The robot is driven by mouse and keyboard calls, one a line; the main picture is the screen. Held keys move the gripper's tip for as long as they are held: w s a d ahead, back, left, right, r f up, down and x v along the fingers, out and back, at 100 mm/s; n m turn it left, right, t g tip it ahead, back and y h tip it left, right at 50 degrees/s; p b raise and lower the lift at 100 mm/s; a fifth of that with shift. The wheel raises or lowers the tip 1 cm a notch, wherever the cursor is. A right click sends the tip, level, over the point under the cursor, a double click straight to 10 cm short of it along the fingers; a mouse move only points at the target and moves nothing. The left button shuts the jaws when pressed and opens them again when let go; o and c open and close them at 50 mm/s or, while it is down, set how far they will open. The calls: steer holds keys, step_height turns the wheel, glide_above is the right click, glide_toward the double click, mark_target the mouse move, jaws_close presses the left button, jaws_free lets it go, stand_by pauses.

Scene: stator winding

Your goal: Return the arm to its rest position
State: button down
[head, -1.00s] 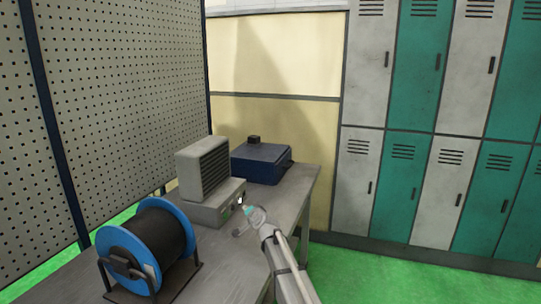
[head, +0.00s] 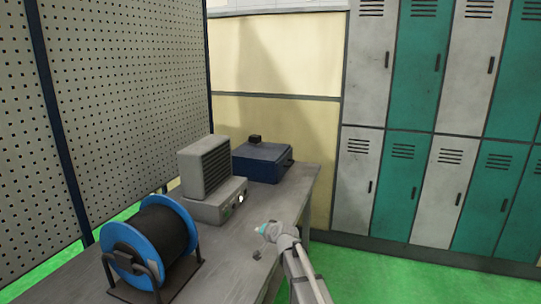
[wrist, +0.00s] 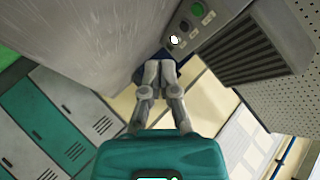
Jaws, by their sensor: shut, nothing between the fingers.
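My gripper (head: 258,242) is at the right front part of the grey bench (head: 225,250) in the head view, at the end of my arm coming in from the lower right. It is apart from the grey vented machine (head: 203,168) behind it. In the wrist view my gripper (wrist: 160,70) has its two grey fingers together, with nothing held. The machine's panel shows at the top of the wrist view, with a green button (wrist: 197,10) and a white knob (wrist: 174,40).
A blue wire spool (head: 135,245) on a stand is at the bench's left front. A dark blue box (head: 262,163) is at the back. A pegboard (head: 120,95) borders the left. Lockers (head: 415,180) stand at the right, with clear green floor (head: 400,280) before them.

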steer(key=s+d+f+n+g+h, duration=0.1)
steer(key=s+d+f+g+h, duration=0.15)
steer(key=s+d, duration=0.6)
steer(key=s+d+f+n+g+h, duration=0.15)
steer(key=s+d+f+g, duration=0.3)
steer(key=s, duration=0.75)
steer(key=s+d+f+n+g+h, duration=0.1)
steer(key=s+d+f+g+h, duration=0.15)
steer(key=s+d, duration=0.65)
steer(key=s+a+f+g+b, duration=0.15)
steer(key=s+f+b, duration=0.25)
steer(key=f+b, duration=0.65)
step_height(320, 180, up, 16)
steer(key=p, duration=1.5)
steer(key=shift+w+f+p, duration=0.2)
steer(key=shift+w+p, duration=0.05)
steer(key=shift+p, duration=0.15)
steer(key=shift+y, duration=0.25)
steer(key=shift+a, duration=0.15)
